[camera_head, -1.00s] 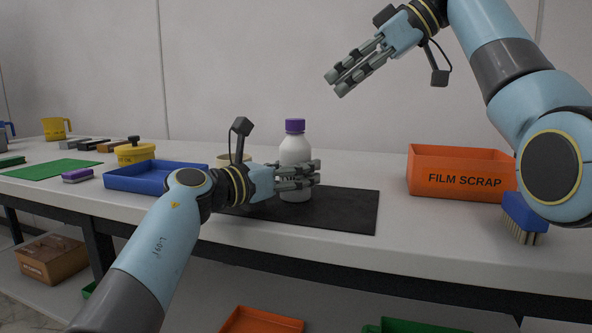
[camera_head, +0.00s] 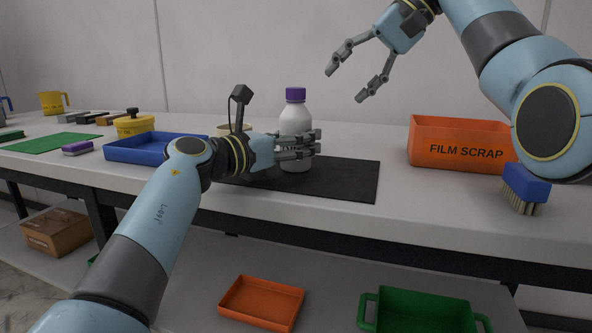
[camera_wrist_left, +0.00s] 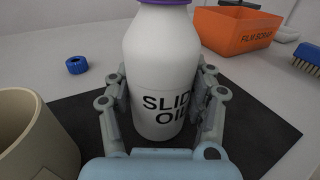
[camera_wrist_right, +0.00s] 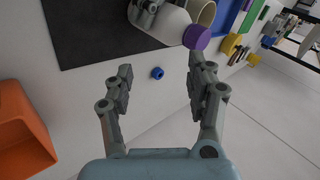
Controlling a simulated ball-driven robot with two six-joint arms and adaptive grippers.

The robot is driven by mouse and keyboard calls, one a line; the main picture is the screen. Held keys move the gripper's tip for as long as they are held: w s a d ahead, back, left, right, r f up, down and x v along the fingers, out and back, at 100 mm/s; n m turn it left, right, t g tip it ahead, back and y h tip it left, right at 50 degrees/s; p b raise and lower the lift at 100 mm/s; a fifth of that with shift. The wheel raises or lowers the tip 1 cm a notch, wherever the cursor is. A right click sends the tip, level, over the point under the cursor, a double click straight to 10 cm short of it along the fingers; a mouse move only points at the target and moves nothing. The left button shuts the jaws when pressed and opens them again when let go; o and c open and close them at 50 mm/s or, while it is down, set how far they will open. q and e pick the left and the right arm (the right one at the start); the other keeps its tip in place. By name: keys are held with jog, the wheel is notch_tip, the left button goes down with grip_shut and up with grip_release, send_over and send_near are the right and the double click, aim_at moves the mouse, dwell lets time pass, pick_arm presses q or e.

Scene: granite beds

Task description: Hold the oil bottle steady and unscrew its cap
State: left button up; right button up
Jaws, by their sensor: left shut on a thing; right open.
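The white oil bottle (camera_head: 294,122) with its purple cap (camera_head: 295,95) stands upright on the black mat (camera_head: 345,186). My left gripper (camera_head: 298,146) is shut on the bottle's body; in the left wrist view its fingers lie on both sides of the label on the bottle (camera_wrist_left: 165,75). The cap sits on the bottle's top; only its lower edge shows in the left wrist view. My right gripper (camera_head: 358,78) is open and empty, up and to the right of the cap. In the right wrist view the cap (camera_wrist_right: 196,37) shows beyond the fingers.
A small blue cap (camera_wrist_left: 77,65) lies on the bench behind the bottle. A beige cup (camera_wrist_left: 32,140) stands close beside my left gripper. A blue tray (camera_head: 150,150) is to the left; the orange film scrap bin (camera_head: 458,142) and a blue brush (camera_head: 525,188) are to the right.

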jog(key=m, duration=0.3)
jog(key=m+g+h, duration=0.2)
jog(key=m+h, duration=0.3)
jog(key=m, duration=1.4)
send_near(297, 88)
jog(key=shift+w+x, duration=0.2)
jog(key=shift+x, duration=2.15)
jog(key=shift+w+x, duration=0.2)
jog(key=shift+x, duration=2.15)
jog(key=shift+t, duration=0.3)
